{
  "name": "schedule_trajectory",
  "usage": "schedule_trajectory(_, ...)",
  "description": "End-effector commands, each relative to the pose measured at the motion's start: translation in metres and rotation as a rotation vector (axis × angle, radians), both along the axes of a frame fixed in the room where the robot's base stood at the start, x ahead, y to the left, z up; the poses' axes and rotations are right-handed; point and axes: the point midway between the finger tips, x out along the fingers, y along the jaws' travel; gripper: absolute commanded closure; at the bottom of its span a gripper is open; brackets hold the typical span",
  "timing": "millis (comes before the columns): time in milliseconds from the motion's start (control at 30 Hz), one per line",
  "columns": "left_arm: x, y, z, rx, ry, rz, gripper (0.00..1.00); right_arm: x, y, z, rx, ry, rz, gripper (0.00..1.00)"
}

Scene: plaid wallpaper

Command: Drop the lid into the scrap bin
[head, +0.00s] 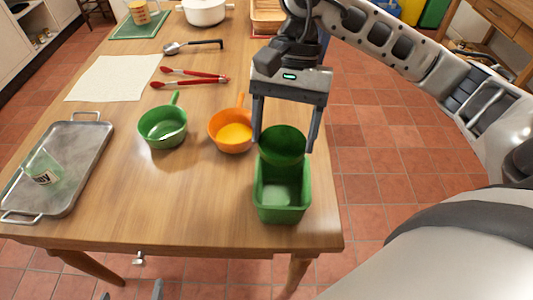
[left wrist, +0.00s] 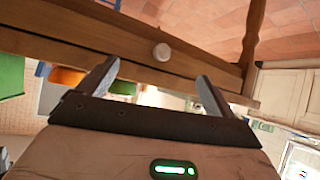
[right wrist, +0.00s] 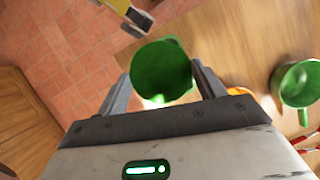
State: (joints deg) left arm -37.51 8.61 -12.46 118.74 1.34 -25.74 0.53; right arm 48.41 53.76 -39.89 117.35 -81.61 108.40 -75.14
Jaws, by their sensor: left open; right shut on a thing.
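My right gripper (head: 284,145) is shut on the dark green round lid (head: 283,143). It holds the lid tilted above the back part of the green rectangular scrap bin (head: 283,213), which stands at the table's front right corner. The lid hides the bin's far rim, and I cannot tell whether they touch. In the right wrist view the lid (right wrist: 162,70) fills the space between the fingers and hides most of the bin. My left gripper (left wrist: 158,80) is open and empty, low by the table's front edge; its fingertips (head: 132,292) just show in the head view.
An orange saucepan (head: 231,131) and a green saucepan (head: 163,127) stand left of the bin. A metal tray (head: 85,150) holds a clear green-tinted cup (head: 42,167). Red tongs (head: 190,84), a ladle (head: 192,46) and a pale cloth (head: 113,79) lie farther back. The front middle is clear.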

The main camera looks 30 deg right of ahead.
Motion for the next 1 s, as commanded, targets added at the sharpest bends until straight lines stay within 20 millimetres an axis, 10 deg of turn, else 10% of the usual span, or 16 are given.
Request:
schedule_trajectory(900, -0.002, -0.007, -0.008, -0.053, -0.012, 0.012, 0.09, 0.000, 0.000, -0.059, -0.001, 0.000, -0.001, 0.52)
schedule_trajectory(1000, -0.002, -0.006, -0.008, -0.053, -0.012, 0.012, 0.09, 0.000, 0.000, -0.059, 0.000, 0.000, -0.001, 0.09)
